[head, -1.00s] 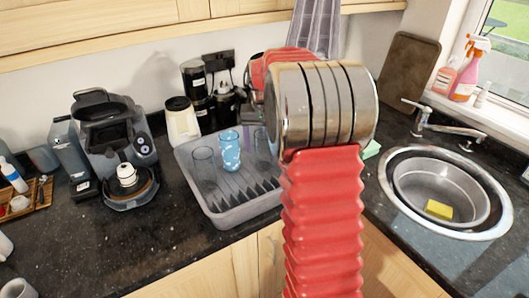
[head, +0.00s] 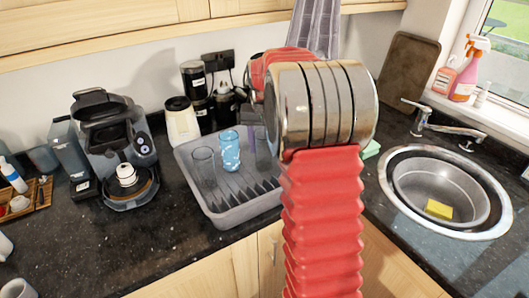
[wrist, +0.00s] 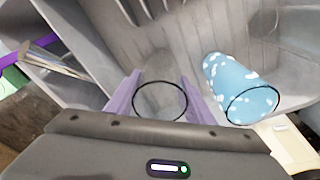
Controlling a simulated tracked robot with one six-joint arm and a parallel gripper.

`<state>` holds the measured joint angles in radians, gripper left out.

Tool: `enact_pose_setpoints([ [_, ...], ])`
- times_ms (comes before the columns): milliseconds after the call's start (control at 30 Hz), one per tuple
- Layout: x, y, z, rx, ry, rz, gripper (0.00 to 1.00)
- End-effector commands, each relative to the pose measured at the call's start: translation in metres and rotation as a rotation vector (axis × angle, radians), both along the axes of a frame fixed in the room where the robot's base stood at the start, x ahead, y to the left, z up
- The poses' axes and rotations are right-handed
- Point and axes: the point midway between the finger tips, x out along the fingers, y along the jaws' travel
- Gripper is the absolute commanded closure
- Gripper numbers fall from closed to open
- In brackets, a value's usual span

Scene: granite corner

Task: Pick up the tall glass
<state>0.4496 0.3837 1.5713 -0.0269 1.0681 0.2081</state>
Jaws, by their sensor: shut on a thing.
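A tall clear glass (wrist: 160,97) stands between the two purple fingers of my gripper (wrist: 160,101) in the wrist view, its dark round rim facing the camera. The fingers are shut on its sides. In the head view this glass (head: 264,152) is at the right of the grey drying rack, partly hidden by my red and steel arm. Only a bit of my gripper (head: 249,138) shows there. I cannot tell whether the glass is clear of the rack floor.
The grey rack (head: 240,213) also holds a blue patterned glass (head: 230,150), close beside the held one, and another clear glass (head: 204,167) at left. A coffee machine (head: 110,140) stands left, a sink (head: 445,190) with a yellow sponge right.

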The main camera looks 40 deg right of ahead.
Motion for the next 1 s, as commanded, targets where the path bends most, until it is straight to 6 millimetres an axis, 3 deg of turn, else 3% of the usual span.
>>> enact_pose_setpoints([
  [467, 0.000, 0.000, 0.009, -0.001, -0.002, 0.000, 0.80],
  [1000, 0.001, 0.000, 0.091, 0.000, -0.002, 0.000, 0.80],
])
